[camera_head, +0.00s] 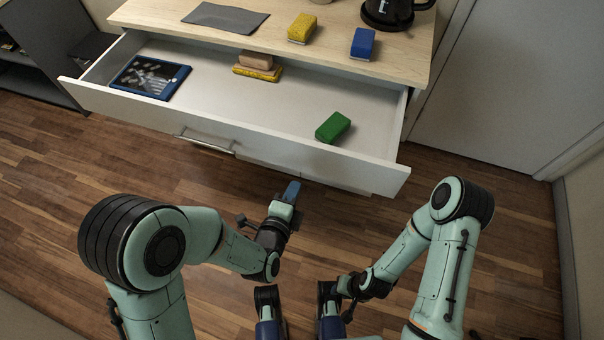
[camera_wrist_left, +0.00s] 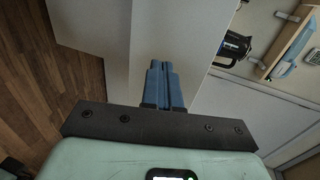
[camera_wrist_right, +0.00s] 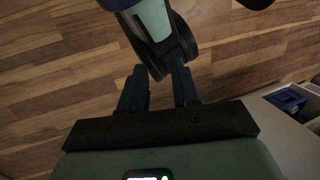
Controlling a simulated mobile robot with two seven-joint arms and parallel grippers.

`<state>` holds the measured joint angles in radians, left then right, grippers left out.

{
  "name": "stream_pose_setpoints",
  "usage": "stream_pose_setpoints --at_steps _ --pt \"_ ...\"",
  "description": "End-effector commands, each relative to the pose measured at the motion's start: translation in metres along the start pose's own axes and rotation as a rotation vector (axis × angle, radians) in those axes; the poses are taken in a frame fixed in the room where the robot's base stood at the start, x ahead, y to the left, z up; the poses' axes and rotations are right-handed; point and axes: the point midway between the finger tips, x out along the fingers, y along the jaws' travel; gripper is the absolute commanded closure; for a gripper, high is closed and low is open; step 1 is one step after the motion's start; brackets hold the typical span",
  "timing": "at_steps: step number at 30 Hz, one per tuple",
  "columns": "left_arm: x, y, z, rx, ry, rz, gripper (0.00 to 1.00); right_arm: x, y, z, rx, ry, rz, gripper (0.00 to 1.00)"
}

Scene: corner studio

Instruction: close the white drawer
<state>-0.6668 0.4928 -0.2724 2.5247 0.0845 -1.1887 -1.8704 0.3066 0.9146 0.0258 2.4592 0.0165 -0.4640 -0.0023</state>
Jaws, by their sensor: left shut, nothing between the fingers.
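The white drawer (camera_head: 240,133) is pulled well out of the wooden-topped cabinet in the head view. Its front panel faces me, and its inside shows. My left gripper (camera_head: 291,190) is shut and empty in front of the panel, near its lower edge right of the middle. Whether it touches cannot be told. In the left wrist view its blue fingers (camera_wrist_left: 161,82) are together, with the white panel (camera_wrist_left: 90,25) beyond. My right gripper (camera_wrist_right: 160,85) is open and empty over the floor, its fingers apart. Its fingertips are not clear in the head view.
Inside the drawer are a blue-framed tablet-like item (camera_head: 150,77), a stacked yellow-and-tan block (camera_head: 258,68) and a green block (camera_head: 333,127). On top are a grey mat (camera_head: 226,18), yellow block (camera_head: 302,28), blue block (camera_head: 362,43) and black kettle (camera_head: 388,12). A lower handle (camera_head: 205,144) shows below.

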Motion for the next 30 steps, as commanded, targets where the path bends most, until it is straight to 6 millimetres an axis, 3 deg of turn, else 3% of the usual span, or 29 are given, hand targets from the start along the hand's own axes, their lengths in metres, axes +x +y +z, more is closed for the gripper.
stream_pose_setpoints --at_steps 1,5,9,15,30 --pt "0.005 0.004 0.0 -0.004 0.002 -0.005 1.0 0.013 0.004 -0.008 0.002 0.019 0.0 0.69" --pt "0.013 0.005 0.0 -0.008 0.005 -0.003 1.0 0.029 0.008 -0.026 0.004 0.069 -0.001 0.69" --pt "0.041 0.0 0.0 -0.005 0.004 -0.001 1.0 0.027 0.008 -0.032 0.005 0.089 0.0 0.69" --pt "0.065 -0.009 -0.001 -0.004 0.005 0.0 1.0 0.029 0.009 -0.037 0.006 0.102 0.001 0.69" --pt "0.072 -0.012 -0.001 -0.004 0.005 0.0 1.0 0.029 0.009 -0.039 0.007 0.107 0.001 0.69"
